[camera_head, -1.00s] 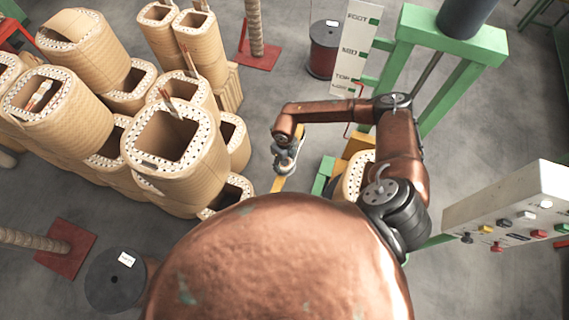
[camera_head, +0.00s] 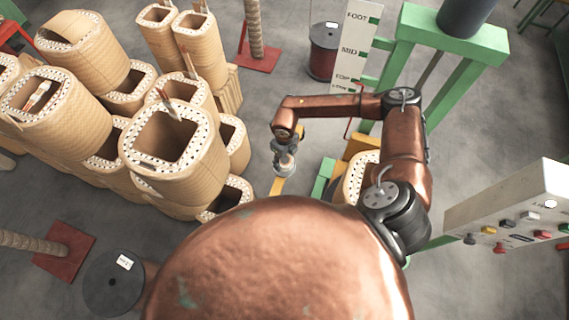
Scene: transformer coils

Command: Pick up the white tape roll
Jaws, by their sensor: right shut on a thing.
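My right gripper (camera_head: 285,160) hangs down from my copper-coloured arm in the middle of the view. It is shut on a small pale thing, which looks like the white tape roll (camera_head: 287,163); the fingers hide much of it. The gripper and roll are above a narrow yellow bar (camera_head: 280,186). My left gripper is not in view.
Several tan transformer coils (camera_head: 175,160) stand close together to the left of the gripper. A green frame (camera_head: 455,40) and a white control box (camera_head: 515,205) with coloured buttons are on the right. A dark spool (camera_head: 113,283) lies at lower left. Grey floor between is open.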

